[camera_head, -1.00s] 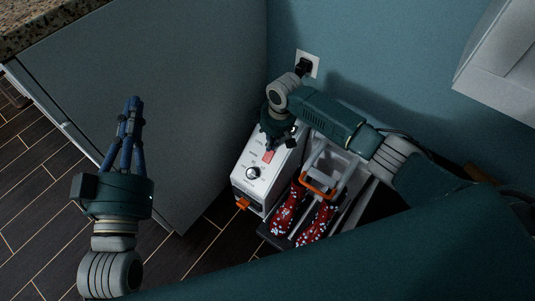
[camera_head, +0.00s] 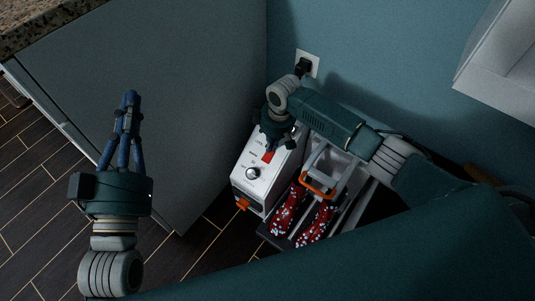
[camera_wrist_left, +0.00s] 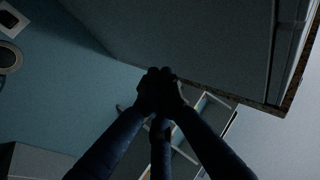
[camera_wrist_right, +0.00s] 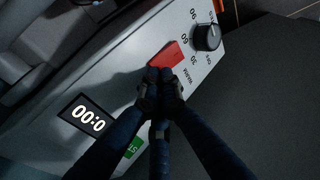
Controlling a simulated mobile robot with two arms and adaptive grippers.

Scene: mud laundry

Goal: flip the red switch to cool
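The red switch (camera_head: 268,157) is on the top panel of a white machine (camera_head: 264,185), beside a black and silver dial (camera_head: 252,173). In the right wrist view the red switch (camera_wrist_right: 167,56) is tilted, with the dial (camera_wrist_right: 206,37) beyond it and a "WARM" label near it. My right gripper (camera_head: 279,148) is over the panel. In its wrist view its fingertips (camera_wrist_right: 160,80) are together at the near end of the switch; whether they touch it is unclear. My left gripper (camera_head: 130,98) is shut and empty, its fingertips together in the left wrist view (camera_wrist_left: 160,78).
A tray with two red patterned shoes (camera_head: 303,222) and an orange handle (camera_head: 318,187) stands right of the machine. A grey cabinet (camera_head: 170,110) is on the left. A wall outlet with a black plug (camera_head: 305,66) is behind.

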